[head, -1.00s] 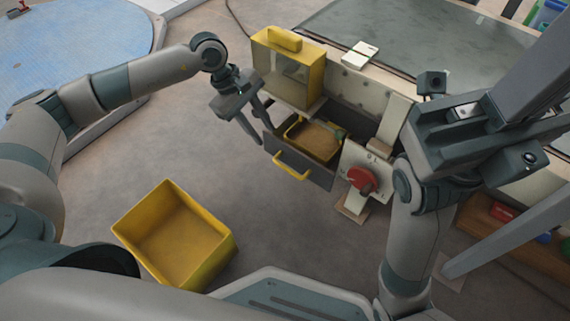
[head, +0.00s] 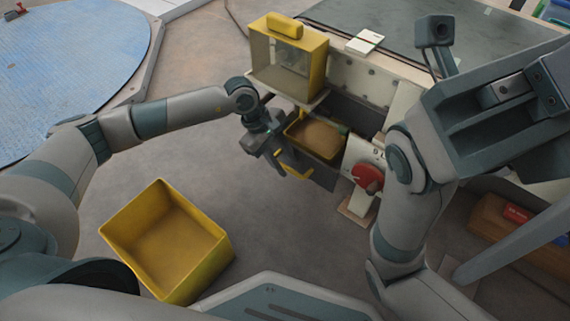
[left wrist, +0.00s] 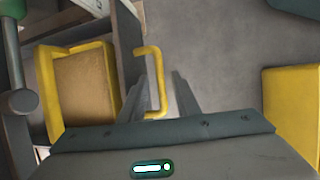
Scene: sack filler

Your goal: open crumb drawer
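The crumb drawer (head: 324,178) is a dark grey box standing out from the machine's front, with a yellow-rimmed tray (head: 341,152) of brown crumbs inside. It has a yellow bar handle (left wrist: 162,85) on its front. My left gripper (head: 283,172) is at this handle in the head view, partly covering it. In the left wrist view its two fingers (left wrist: 162,80) are apart, with the handle bar between them in the picture; contact cannot be told. My right gripper (head: 505,105) is large at the upper right of the head view; its fingertips cannot be made out.
A yellow bin (head: 170,245) stands on the floor at the lower left. A yellow hopper (head: 289,62) sits above the drawer. A red knob (head: 368,177) on a white panel is just right of the drawer. Open floor lies between bin and machine.

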